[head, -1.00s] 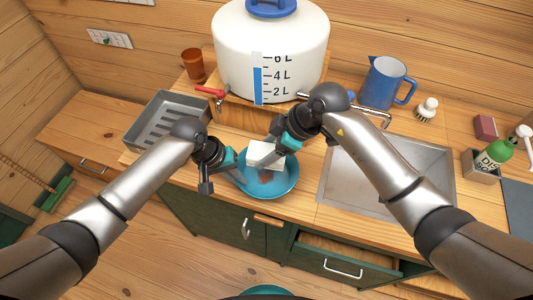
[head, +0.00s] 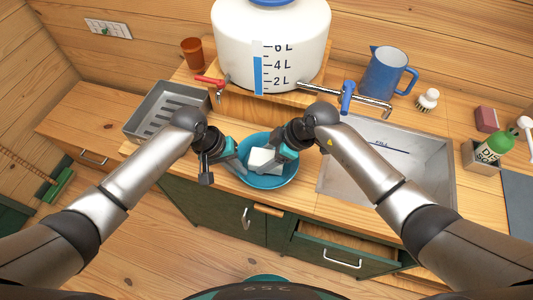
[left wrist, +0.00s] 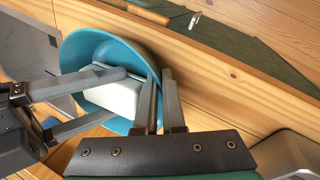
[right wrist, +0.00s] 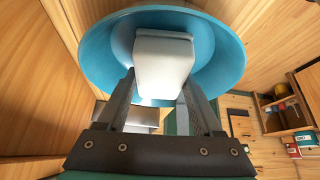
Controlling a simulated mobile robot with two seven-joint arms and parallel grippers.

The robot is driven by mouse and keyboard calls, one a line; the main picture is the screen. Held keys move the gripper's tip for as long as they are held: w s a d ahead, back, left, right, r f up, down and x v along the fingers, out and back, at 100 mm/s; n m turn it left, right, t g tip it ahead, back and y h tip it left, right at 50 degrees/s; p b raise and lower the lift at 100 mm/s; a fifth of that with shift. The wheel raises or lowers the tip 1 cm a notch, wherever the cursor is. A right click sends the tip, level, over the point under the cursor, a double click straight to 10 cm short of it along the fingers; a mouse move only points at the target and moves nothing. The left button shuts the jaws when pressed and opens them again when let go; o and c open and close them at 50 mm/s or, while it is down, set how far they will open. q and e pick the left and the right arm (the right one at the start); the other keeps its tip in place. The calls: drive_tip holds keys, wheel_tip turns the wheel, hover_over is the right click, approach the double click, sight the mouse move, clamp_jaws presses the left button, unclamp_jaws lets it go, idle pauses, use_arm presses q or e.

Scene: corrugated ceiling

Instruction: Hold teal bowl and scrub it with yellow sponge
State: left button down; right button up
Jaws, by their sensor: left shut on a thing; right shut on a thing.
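The teal bowl (head: 288,180) is held near the counter's front edge, left of the sink. My left gripper (head: 236,164) is shut on the bowl's left rim; the left wrist view shows the rim between its fingers (left wrist: 160,78). My right gripper (head: 279,158) is shut on a white block (head: 262,159), which is inside the bowl. The block looks white, not yellow, and is likely the sponge; it also shows in the right wrist view (right wrist: 163,62). The bowl's floor beneath the block is mostly hidden.
A metal sink (head: 370,170) lies to the right, with a blue-handled tap (head: 347,95). A grey rack (head: 165,112) stands left. A drawer (head: 340,248) is partly open below.

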use_arm(q)
drive_tip(key=shift+s+f, duration=0.1)
drive_tip(key=shift+s, duration=0.05)
use_arm(e)
drive_tip(key=shift+f, duration=0.65)
